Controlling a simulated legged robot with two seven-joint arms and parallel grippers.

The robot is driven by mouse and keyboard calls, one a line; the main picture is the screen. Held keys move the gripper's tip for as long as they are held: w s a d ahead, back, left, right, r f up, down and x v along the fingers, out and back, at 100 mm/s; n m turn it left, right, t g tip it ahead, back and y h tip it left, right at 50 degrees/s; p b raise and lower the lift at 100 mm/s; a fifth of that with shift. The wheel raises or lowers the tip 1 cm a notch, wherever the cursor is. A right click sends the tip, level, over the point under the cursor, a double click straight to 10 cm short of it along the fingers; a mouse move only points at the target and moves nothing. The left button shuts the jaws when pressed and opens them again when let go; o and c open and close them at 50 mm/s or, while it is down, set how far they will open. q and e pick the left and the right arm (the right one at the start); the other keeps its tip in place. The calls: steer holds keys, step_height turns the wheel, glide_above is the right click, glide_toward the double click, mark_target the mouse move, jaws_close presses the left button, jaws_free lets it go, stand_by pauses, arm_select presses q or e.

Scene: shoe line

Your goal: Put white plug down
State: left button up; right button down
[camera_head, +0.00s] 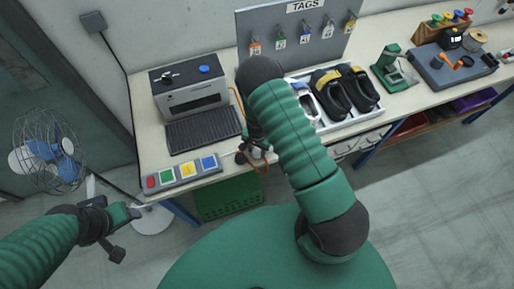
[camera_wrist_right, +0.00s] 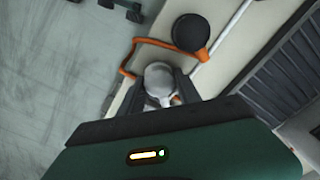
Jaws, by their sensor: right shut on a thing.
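The white plug (camera_wrist_right: 159,77) is between the fingers of my right gripper (camera_wrist_right: 160,92) in the right wrist view. The gripper is shut on it, and an orange cord (camera_wrist_right: 127,62) loops around beside it.
The bench (camera_head: 222,172) holds a grey machine (camera_head: 190,97), a dark keyboard-like panel (camera_head: 203,130), a four-button box (camera_head: 182,173) and a shoe tray (camera_head: 326,126). A round black thing (camera_wrist_right: 190,32) lies near the plug. A fan (camera_head: 50,150) stands at left.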

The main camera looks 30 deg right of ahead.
steer(key=shift+f, duration=0.25)
steer(key=shift+w+d+f, duration=0.1)
steer(key=shift+d, duration=0.1)
steer(key=c, duration=0.8)
jaws_free()
steer(key=shift+d, duration=0.15)
steer(key=shift+c, duration=0.2)
arm_select(q)
steer(key=shift+w+d, duration=0.1)
steer(key=shift+d, duration=0.05)
arm_select(e)
steer(key=shift+a, duration=0.25)
arm_select(q)
steer(key=shift+r, duration=0.1)
